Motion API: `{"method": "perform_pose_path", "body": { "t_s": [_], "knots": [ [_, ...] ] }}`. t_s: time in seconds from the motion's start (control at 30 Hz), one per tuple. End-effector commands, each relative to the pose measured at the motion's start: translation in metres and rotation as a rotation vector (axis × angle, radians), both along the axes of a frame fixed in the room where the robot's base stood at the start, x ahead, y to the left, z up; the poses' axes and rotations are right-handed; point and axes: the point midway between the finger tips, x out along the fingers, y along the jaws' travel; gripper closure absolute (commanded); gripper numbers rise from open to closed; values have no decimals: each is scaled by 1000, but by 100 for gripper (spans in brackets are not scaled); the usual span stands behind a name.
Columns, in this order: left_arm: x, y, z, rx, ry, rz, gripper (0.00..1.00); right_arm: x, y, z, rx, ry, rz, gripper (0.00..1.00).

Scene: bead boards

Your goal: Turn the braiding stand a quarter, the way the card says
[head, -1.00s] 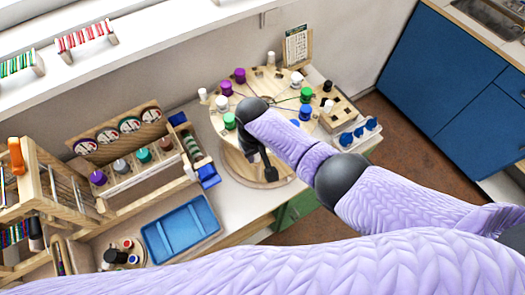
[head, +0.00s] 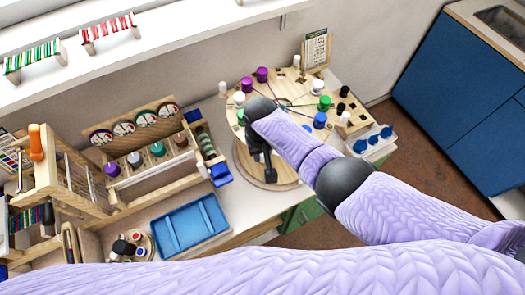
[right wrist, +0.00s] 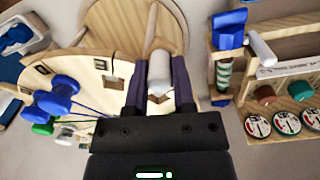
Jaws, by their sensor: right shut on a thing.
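The braiding stand is a round wooden disc (head: 283,90) above a round wooden base (head: 243,172), on the table by the wall. Purple, white, green and blue bobbins hang around the disc, with threads running to its middle. The card (head: 316,48) stands upright behind it; its marks are too small to read. My right gripper (head: 268,174) is at the stand's near side. In the right wrist view, its fingers (right wrist: 160,88) are shut on a pale peg (right wrist: 158,70) at the disc's edge. My forearm hides part of the stand. My left gripper is out of view.
A wooden rack with spools (head: 157,150) and a blue tray (head: 190,226) stand to the left. A wooden frame with an orange handle (head: 36,142) is at far left.

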Motion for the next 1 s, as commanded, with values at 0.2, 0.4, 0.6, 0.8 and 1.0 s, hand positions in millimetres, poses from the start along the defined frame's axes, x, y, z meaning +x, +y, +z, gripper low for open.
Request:
{"method": "perform_pose_path", "body": {
  "t_s": [0.2,0.4,0.6,0.8,1.0],
  "knots": [
    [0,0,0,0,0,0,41,1,0,1,0,-2,0,33],
    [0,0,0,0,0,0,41,0,0,0,-1,-1,0,33],
    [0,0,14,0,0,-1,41,1,0,23,1,-3,1,33],
    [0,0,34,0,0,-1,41,1,2,71,2,-6,0,33],
    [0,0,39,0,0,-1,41,0,3,98,1,-3,0,33]
  ]
}}
